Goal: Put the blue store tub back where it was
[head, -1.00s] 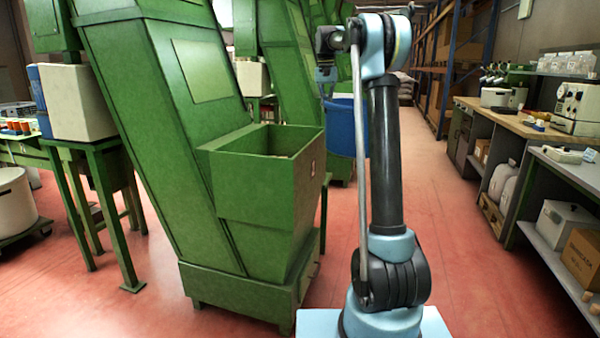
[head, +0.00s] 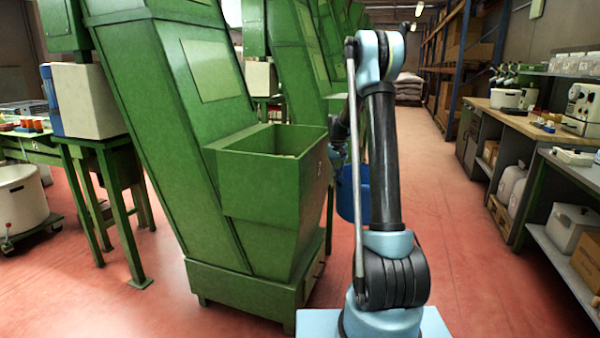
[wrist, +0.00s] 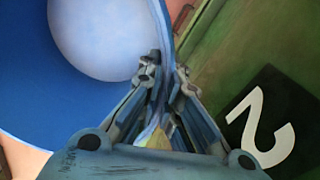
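The blue store tub (head: 346,202) shows in the head view just right of the green hopper, partly hidden behind my arm. In the wrist view the tub (wrist: 40,95) fills the upper left, with its pale round bottom inside. My gripper (wrist: 164,72) has one finger on each side of the tub's rim and is closed on it. I cannot tell whether the tub touches the floor.
The green hopper (head: 262,185) stands close on the left. A black plate with a white 2 (wrist: 265,125) is on a green surface beside the tub. A workbench (head: 545,135) and shelf line the right. The red aisle floor (head: 455,240) is clear.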

